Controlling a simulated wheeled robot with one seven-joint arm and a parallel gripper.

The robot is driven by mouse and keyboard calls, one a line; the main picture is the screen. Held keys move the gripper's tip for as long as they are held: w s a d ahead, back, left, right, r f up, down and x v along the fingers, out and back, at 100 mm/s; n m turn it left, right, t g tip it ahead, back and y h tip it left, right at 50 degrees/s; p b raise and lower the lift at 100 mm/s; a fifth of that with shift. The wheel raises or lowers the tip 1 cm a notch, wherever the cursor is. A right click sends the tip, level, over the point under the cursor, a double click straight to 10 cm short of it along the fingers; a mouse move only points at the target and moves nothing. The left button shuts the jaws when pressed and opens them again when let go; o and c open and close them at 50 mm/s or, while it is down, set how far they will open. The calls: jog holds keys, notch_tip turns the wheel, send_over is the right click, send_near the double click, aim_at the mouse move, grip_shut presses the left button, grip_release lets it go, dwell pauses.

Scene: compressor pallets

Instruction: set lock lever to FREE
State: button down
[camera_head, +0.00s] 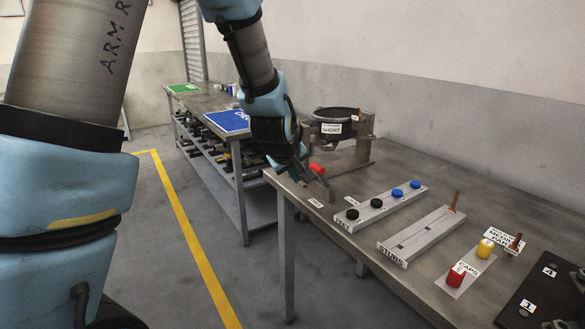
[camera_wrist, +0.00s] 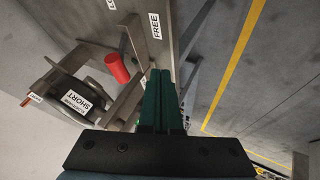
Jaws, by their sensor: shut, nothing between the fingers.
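The lock lever's red handle (camera_head: 317,168) stands at the left end of the workbench, beside a metal bracket. In the wrist view the red handle (camera_wrist: 117,68) is left of my fingers, with a small gap between them. A white FREE label (camera_wrist: 155,25) lies ahead of the fingertips; a second label (camera_wrist: 111,4) is cut off at the top edge. My gripper (camera_wrist: 160,73) has green fingers pressed together and empty. In the head view my gripper (camera_head: 298,172) is low over the bench end, close to the red handle. The lever's lower part is partly hidden.
A round dark fixture marked SHORT (camera_head: 340,118) stands behind the handle. A rail with black and blue knobs (camera_head: 378,207), a slotted plate (camera_head: 420,237) and red and yellow pieces (camera_head: 456,275) lie to the right. Another bench (camera_head: 205,100) stands behind; a yellow line (camera_head: 185,225) crosses the floor.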

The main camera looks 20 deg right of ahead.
aim_at(315, 168)
jog(key=shift+w+d+r+p, duration=0.15)
jog(key=shift+d+p, duration=0.1)
jog(key=shift+d, duration=0.35)
jog(key=shift+w+d+r+p, duration=0.1)
jog(key=shift+d+r+p, duration=0.1)
jog(key=shift+d, duration=0.45)
jog(key=shift+w+d+r+p, duration=0.1)
jog(key=shift+d+p, duration=0.15)
jog(key=shift+d, duration=0.35)
jog(key=shift+w+d+r+p, duration=0.1)
jog(key=shift+d+r+p, duration=0.35)
jog(key=shift+d, duration=0.4)
jog(key=shift+f, duration=0.1)
